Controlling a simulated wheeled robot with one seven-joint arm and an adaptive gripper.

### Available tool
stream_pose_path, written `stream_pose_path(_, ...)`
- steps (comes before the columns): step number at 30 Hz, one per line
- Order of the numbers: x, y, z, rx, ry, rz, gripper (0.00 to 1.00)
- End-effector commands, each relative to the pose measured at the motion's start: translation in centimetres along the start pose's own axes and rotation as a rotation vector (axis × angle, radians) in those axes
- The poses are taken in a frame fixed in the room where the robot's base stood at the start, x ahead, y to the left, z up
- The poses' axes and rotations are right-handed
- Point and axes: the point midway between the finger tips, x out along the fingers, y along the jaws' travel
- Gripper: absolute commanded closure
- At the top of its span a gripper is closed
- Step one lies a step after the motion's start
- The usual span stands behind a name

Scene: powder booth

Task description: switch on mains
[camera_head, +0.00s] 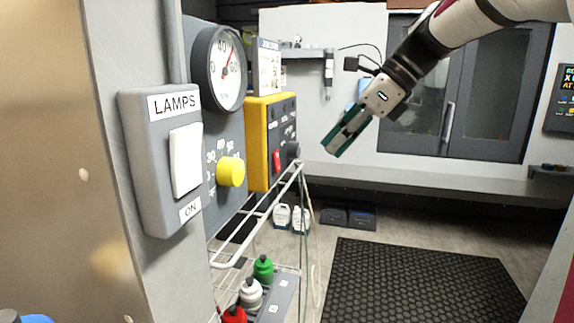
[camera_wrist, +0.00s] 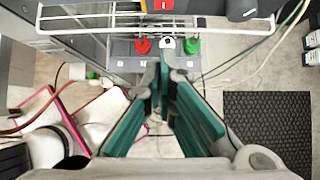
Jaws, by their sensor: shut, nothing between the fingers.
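No label reading "mains" is legible in either view. A yellow-sided control box (camera_head: 258,145) with a dark face carries a red switch (camera_head: 277,161) and a black knob (camera_head: 293,149). A red switch (camera_wrist: 163,4) also shows at the top edge of the wrist view. Its on or off position cannot be told. A grey box marked LAMPS (camera_head: 152,195) has a white rocker (camera_head: 186,159) above an ON label. My gripper (camera_head: 336,150), with green fingers, is shut and empty, in the air right of the yellow box and apart from it. Its fingertips (camera_wrist: 163,68) also show in the wrist view.
A gauge (camera_head: 226,68) and a yellow knob (camera_head: 231,171) sit between the boxes.

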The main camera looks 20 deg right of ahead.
Motion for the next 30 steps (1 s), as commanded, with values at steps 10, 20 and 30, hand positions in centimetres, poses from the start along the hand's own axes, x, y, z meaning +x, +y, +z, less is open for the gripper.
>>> stream_pose_path(10, 6.7, 0.2, 0.2, -0.001, 0.002, 0.004, 1.0)
stream_pose_path(20, 8.9, 0.1, 2.7, -0.001, 0.001, 0.0, 1.0)
stream_pose_path(30, 9.1, 0.1, 2.8, 0.0, 0.0, 0.0, 1.0)
